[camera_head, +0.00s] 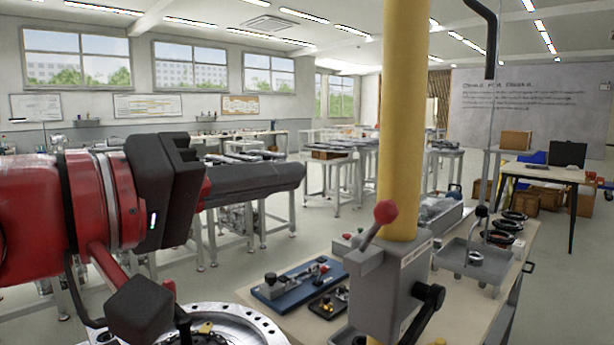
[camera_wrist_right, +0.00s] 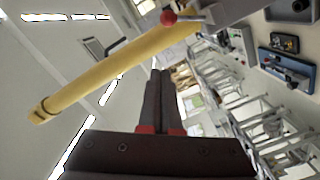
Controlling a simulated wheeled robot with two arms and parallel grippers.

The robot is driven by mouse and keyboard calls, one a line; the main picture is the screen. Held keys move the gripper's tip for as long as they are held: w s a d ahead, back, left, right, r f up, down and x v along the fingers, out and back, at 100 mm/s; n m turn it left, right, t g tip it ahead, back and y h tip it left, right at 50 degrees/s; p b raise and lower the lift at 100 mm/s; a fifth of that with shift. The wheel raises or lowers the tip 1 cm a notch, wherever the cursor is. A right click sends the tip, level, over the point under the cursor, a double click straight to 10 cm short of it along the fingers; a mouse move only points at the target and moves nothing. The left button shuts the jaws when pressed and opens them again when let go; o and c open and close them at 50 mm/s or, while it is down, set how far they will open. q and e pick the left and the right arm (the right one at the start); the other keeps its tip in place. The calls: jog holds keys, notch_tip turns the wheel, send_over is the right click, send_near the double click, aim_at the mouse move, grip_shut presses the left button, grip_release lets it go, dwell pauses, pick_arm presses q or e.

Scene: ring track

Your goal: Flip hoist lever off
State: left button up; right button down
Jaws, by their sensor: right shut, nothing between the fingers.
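The hoist lever (camera_head: 372,227) is a short grey rod with a red ball knob (camera_head: 386,212). It slants up from a grey box (camera_head: 392,290) on the yellow post (camera_head: 404,120). In the right wrist view, the red knob (camera_wrist_right: 168,17) shows at the top beside the yellow post (camera_wrist_right: 110,72). My right gripper (camera_head: 298,176) reaches in from the left side of the head view with its dark fingers shut and empty. The fingers also show shut in the right wrist view (camera_wrist_right: 161,72). They appear apart from the lever, left of it and higher in the head view. My left gripper is not in view.
A black crank handle (camera_head: 427,308) sticks out at the box's right. A blue fixture (camera_head: 290,284) lies on the bench left of the post, and a grey tray (camera_head: 470,262) stands right of it. A round metal ring (camera_head: 215,318) is at the lower left.

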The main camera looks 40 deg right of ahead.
jog(key=a, duration=0.3)
jog(key=shift+a+r, duration=0.1)
dwell(0.5)
